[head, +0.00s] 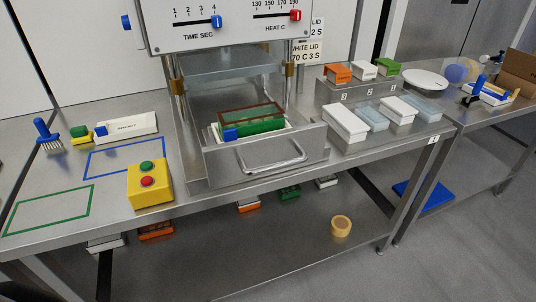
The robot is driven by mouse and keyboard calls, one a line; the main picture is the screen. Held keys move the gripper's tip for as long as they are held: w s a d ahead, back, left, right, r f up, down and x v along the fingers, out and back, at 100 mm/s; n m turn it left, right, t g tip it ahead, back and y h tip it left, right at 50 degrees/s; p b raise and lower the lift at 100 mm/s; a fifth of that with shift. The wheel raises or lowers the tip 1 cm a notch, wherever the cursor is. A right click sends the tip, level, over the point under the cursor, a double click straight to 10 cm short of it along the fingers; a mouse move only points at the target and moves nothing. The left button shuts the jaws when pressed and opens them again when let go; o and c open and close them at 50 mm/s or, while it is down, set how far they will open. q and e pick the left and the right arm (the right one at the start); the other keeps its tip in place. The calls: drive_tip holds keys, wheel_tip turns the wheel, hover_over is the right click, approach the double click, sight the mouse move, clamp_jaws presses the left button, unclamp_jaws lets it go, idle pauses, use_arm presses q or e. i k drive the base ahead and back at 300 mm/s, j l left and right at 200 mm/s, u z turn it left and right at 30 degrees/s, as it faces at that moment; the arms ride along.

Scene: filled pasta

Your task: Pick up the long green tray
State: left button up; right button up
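A long green tray (262,126) sits in the pulled-out metal drawer (262,162) of the sealing machine, in the middle of the head view. A brown-red frame (250,113) lies over or leans on its top. A blue piece (230,133) is at its front left corner, and a white edge shows beneath it. A smaller green block (388,67) stands on the raised rack at the right, and another green tray (290,192) is on the lower shelf, partly hidden by the table edge. Neither gripper shows.
A yellow button box (150,184) stands left of the drawer. The green-outlined area (50,210) is empty.

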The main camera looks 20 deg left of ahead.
sight(253, 119)
drive_tip(key=u, duration=0.4)
drive_tip(key=i+l+u, duration=0.1)
drive_tip(key=u, duration=0.25)
drive_tip(key=l+u, duration=0.2)
drive_tip(key=u, duration=0.2)
drive_tip(key=i+l+u, duration=0.1)
drive_tip(key=l+u, duration=0.4)
drive_tip(key=l, duration=0.25)
drive_tip(key=i+l+u, duration=0.2)
drive_tip(key=l, duration=0.55)
drive_tip(key=k, duration=0.1)
